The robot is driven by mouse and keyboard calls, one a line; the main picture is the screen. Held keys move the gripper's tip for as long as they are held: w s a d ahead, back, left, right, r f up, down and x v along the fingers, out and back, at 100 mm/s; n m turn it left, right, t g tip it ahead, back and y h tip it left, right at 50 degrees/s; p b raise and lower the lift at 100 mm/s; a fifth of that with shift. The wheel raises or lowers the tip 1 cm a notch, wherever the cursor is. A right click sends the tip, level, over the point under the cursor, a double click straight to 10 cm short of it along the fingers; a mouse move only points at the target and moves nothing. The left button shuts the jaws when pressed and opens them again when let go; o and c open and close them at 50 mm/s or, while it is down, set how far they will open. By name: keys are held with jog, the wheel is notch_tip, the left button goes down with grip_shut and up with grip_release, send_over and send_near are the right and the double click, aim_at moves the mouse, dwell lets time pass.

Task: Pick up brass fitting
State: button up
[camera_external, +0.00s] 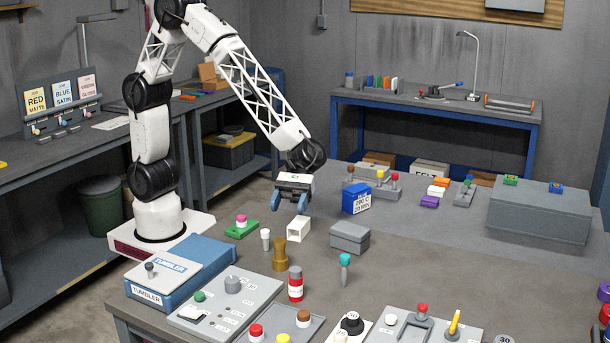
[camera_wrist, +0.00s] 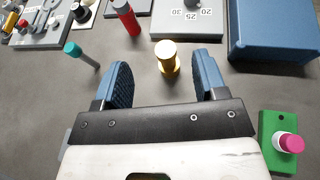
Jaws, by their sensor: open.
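The brass fitting (camera_external: 280,254) is a small golden stepped cylinder standing upright on the grey table, in front of a white square tube and a small white peg in the external view. In the wrist view the brass fitting (camera_wrist: 168,62) shows at the top centre, between the lines of the two fingers and a little beyond their tips. My gripper (camera_external: 289,203) has blue fingers, is open and empty, and hangs above the table behind the fitting. The wrist view shows the gripper (camera_wrist: 164,72) with its fingers spread wide. The fitting is not touched.
Near the fitting are a white square tube (camera_external: 298,229), a white peg (camera_external: 265,239), a grey box (camera_external: 349,238), a red bottle (camera_external: 295,284) and a teal-topped pin (camera_external: 345,268). A green block with a pink knob (camera_external: 242,226) and the blue tumbler (camera_external: 180,272) are left.

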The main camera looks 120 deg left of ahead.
send_near(279, 250)
jog(key=shift+d+f, duration=0.3)
jog(key=shift+f, duration=0.75)
jog(key=shift+d, duration=0.1)
jog(key=shift+x, duration=1.2)
jog(key=shift+d, duration=0.1)
jog(key=shift+x, duration=2.55)
jog(key=shift+s+r, duration=0.1)
jog(key=shift+c, duration=0.3)
jog(key=c, duration=1.1)
